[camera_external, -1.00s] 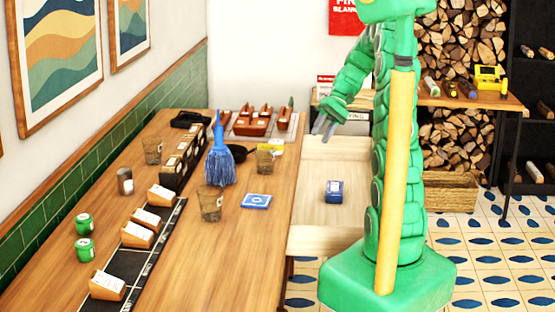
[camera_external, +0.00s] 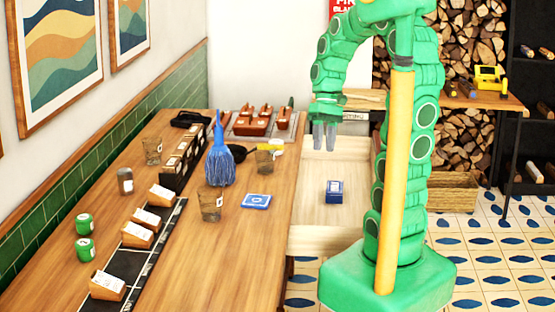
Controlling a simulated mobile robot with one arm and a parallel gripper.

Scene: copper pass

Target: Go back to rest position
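My gripper (camera_external: 325,138) hangs from my green arm and points down over the far part of the pale wooden tray table (camera_external: 310,240). Two grey fingers show with a narrow gap between them, and nothing shows in the gap. A small dark blue box (camera_external: 334,192) with a pale top sits on the pale wooden surface, nearer the camera than my gripper and apart from it.
The long wooden counter (camera_external: 245,262) at left holds glasses (camera_external: 211,204), a blue brush (camera_external: 218,155), a blue card (camera_external: 256,201), green cans (camera_external: 84,224) and wooden card holders (camera_external: 108,285). A shelf with a yellow object (camera_external: 490,77) stands behind my arm. Tiled floor lies at right.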

